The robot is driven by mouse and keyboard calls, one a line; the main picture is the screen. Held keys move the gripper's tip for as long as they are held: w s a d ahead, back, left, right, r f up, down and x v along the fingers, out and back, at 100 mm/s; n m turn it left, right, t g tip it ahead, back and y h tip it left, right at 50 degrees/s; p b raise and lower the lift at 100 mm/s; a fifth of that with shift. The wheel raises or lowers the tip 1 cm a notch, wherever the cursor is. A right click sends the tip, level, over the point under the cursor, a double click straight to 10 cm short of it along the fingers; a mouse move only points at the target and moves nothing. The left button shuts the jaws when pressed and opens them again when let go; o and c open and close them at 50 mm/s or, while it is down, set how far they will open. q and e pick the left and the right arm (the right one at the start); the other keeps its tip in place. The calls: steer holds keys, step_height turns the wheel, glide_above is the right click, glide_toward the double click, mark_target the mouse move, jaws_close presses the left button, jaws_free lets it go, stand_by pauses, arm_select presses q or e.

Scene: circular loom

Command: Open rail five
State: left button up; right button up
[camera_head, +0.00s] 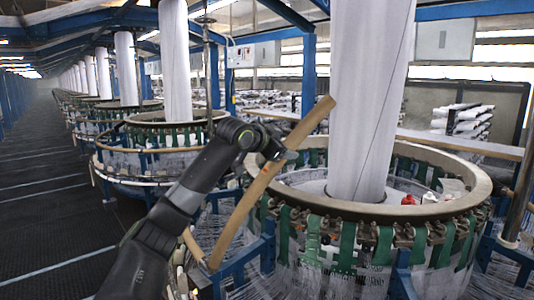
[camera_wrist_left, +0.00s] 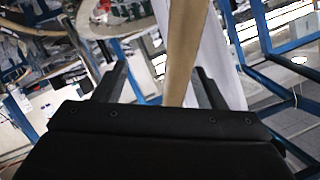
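A long, curved tan rail (camera_head: 248,200) stands tilted at the left side of the nearest loom. Its upper end is raised above the loom's rim, and its lower end hangs by the blue frame. I cannot tell which rail number it is. My left gripper (camera_head: 284,156) is at the rail's upper half. In the left wrist view, the rail (camera_wrist_left: 182,50) passes between the two fingers of the left gripper (camera_wrist_left: 161,82), nearer the right finger. A gap shows on its left side, so the fingers stand apart. My right gripper is not in view.
The nearest loom's round rim (camera_head: 460,207) fills the right, with green straps and a white fabric column (camera_head: 370,90) rising from its middle. More looms (camera_head: 165,130) line up behind. Blue posts stand close by. The dark aisle floor (camera_head: 45,200) at left is clear.

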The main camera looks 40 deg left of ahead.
arm_select(q)
steer(key=b+v, duration=0.3)
steer(key=v, duration=0.4)
stand_by(0.5)
